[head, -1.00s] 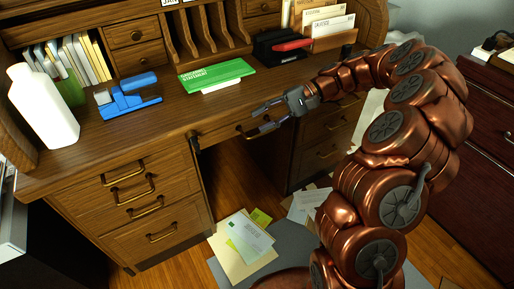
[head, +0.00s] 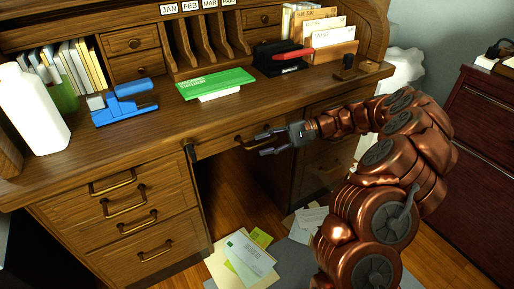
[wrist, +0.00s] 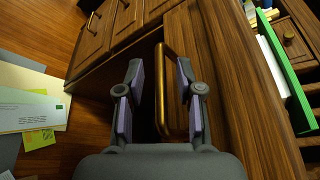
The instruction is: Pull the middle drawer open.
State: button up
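The middle drawer (head: 215,143) is the wide wooden one under the desktop, above the knee space. It looks shut. Its brass bar handle (head: 243,137) is near my gripper (head: 263,144), which is by the handle's right end in the head view. In the wrist view the handle (wrist: 165,75) runs lengthwise between the two fingers of my gripper (wrist: 160,82). The fingers are apart, one on each side of the handle, and do not visibly grip it. The exact depth between fingertips and handle is hard to tell.
Left drawers with brass handles (head: 125,208) flank the knee space. Papers (head: 243,260) lie on the floor. A dark red cabinet (head: 490,140) stands right.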

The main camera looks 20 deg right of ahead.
jog(key=shift+x, duration=1.35)
grip_shut()
